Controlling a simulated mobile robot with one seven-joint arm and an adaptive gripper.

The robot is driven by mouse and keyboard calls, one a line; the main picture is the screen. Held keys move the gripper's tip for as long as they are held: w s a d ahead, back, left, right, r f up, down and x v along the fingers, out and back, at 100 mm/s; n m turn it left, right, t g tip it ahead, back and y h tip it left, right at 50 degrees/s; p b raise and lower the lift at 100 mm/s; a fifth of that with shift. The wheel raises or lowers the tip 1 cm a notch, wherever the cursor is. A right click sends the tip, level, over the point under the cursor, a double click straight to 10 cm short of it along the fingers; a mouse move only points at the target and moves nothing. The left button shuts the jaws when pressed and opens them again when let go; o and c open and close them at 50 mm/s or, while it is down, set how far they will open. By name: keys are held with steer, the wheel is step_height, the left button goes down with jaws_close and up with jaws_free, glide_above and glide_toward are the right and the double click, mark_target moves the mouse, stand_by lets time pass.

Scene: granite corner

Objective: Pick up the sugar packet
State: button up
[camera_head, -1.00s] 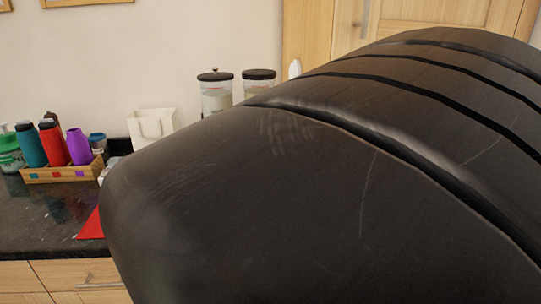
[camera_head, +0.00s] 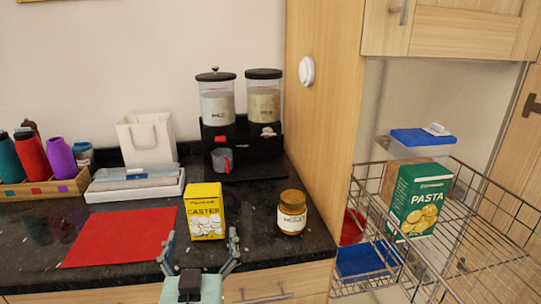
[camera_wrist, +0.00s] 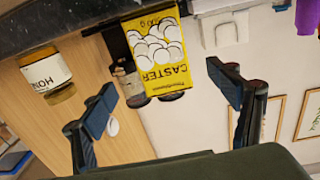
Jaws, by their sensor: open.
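The sugar packet is a yellow box marked "CASTER" (camera_head: 207,217), standing upright on the dark granite counter (camera_head: 120,262) near its front edge. My gripper (camera_head: 201,240) is open and empty in front of the packet, its two fingers apart at the left and right of the box in the head view. In the wrist view, which is upside down, the packet (camera_wrist: 158,62) shows above and between the open fingertips (camera_wrist: 168,96). The fingers do not appear to touch it.
A honey jar (camera_head: 291,213) stands right of the packet. A red mat (camera_head: 120,237) lies left.

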mark_target(205, 207)
steer(key=w, duration=0.4)
steer(key=shift+a+b, duration=0.25)
steer(key=shift+b, duration=0.05)
steer(key=shift+w+a+r+b, duration=0.1)
steer(key=shift+w+a+b, duration=0.15)
steer(key=shift+w, duration=0.75)
steer(key=shift+w+a+b, duration=0.15)
steer(key=shift+w+a, duration=0.1)
steer(key=shift+w, duration=0.8)
steer(key=shift+w+a+r+b, duration=0.1)
steer(key=shift+w+a+b, duration=0.15)
steer(key=shift+w, duration=0.75)
steer(key=shift+c, duration=0.3)
steer(key=c, duration=1.7)
